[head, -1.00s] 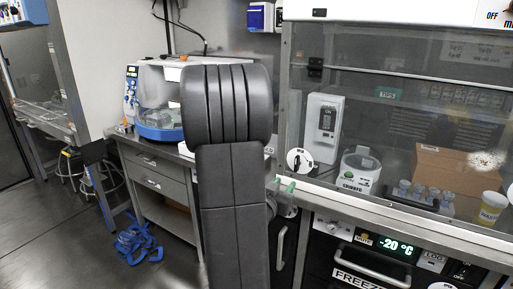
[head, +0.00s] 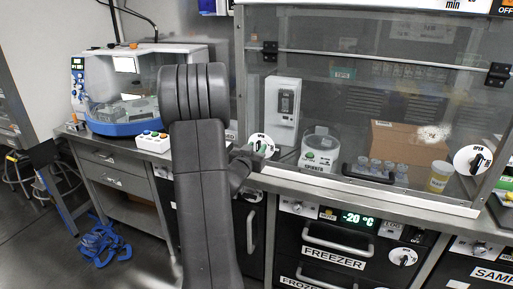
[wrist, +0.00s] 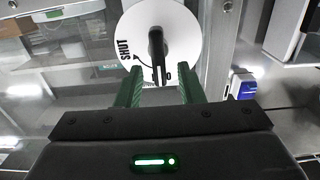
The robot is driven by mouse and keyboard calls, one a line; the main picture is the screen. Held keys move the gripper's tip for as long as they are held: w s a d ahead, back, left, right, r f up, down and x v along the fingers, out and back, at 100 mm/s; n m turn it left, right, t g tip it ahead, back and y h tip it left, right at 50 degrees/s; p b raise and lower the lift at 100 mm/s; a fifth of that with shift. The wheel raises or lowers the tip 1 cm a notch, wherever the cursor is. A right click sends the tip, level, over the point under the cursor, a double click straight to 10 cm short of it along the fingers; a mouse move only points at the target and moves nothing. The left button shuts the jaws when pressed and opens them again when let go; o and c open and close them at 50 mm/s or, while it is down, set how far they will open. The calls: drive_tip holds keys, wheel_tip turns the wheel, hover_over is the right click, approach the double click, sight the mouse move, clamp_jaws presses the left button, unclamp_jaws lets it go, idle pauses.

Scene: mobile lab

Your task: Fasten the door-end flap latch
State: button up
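A round white latch dial (head: 262,142) sits at the lower left of the clear flap. A second white dial (head: 472,159) sits at its lower right, with a black handle. I cannot tell which is the door end. In the wrist view the dial at my gripper (wrist: 158,88) shows a white face (wrist: 183,45), the word SHUT and a black handle (wrist: 156,48). My green fingers are apart, one on each side of the handle's lower end; contact cannot be told. In the head view my gripper (head: 258,150) partly covers the left dial, whose upper edge reads OPEN.
Behind the flap stand a brown box (head: 408,143), vials (head: 388,170) and a yellow-labelled jar (head: 438,177). A black flap handle (head: 370,175) runs along the lower edge. A freezer drawer (head: 335,245) lies below. A button box (head: 153,141) stands at left.

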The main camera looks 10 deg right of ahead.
drive_tip(key=shift+w+d, duration=0.2)
drive_tip(key=shift+w, duration=0.05)
clamp_jaws()
